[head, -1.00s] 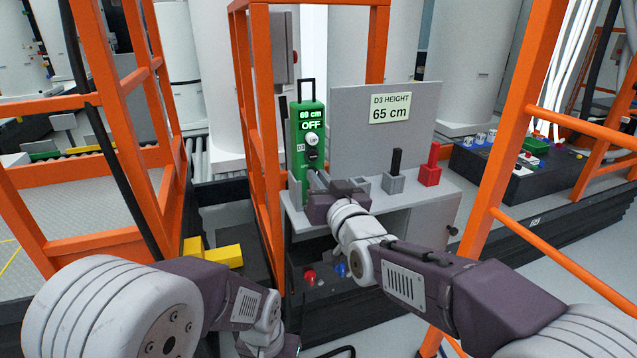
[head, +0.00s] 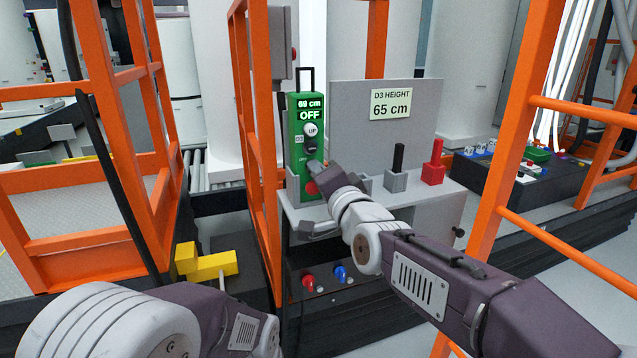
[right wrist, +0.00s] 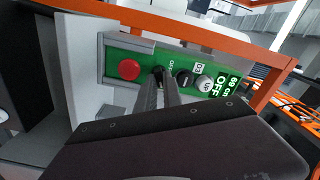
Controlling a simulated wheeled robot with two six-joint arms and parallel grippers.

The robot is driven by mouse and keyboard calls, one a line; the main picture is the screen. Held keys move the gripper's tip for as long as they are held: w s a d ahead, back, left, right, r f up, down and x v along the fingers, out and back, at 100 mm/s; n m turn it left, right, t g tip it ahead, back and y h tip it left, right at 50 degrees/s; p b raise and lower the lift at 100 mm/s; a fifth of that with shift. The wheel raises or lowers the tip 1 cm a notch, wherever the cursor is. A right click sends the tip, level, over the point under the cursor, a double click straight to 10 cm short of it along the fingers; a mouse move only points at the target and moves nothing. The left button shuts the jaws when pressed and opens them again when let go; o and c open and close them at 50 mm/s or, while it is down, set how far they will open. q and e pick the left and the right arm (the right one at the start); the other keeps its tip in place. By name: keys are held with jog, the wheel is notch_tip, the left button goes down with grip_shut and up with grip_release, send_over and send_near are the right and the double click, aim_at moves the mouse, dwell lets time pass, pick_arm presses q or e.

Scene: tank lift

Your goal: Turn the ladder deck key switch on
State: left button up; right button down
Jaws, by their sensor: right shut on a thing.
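The green control box (head: 294,157) stands in a grey holder on the shelf, and its screen reads 69 cm and OFF. It has a white UP button (head: 310,130), a black button below it and a red button (head: 311,187) near the bottom. In the right wrist view the green box (right wrist: 118,50) lies sideways, with the red button (right wrist: 129,70) beside my fingers. My right gripper (right wrist: 163,76) is shut on the small key switch at the OFF label; the fingers mostly hide the key. In the head view my right gripper (head: 314,167) touches the box front. My left gripper is out of view.
A grey panel with a D3 HEIGHT 65 cm sign (head: 391,104) stands behind the shelf. A black-handled holder (head: 396,180) and a red one (head: 432,175) are at right. Orange rails (head: 256,150) rise close on the left. A yellow block (head: 208,265) lies lower left.

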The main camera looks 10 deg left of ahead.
jog(key=m+b, duration=0.2)
jog(key=m, duration=0.1)
jog(key=shift+f, duration=0.2)
jog(key=shift+m+b, duration=0.7)
jog(key=shift+m, duration=0.3)
jog(key=shift+r+m, duration=0.1)
jog(key=shift+m, duration=0.2)
jog(key=c, duration=1.5)
grip_release()
jog(key=v, duration=0.9)
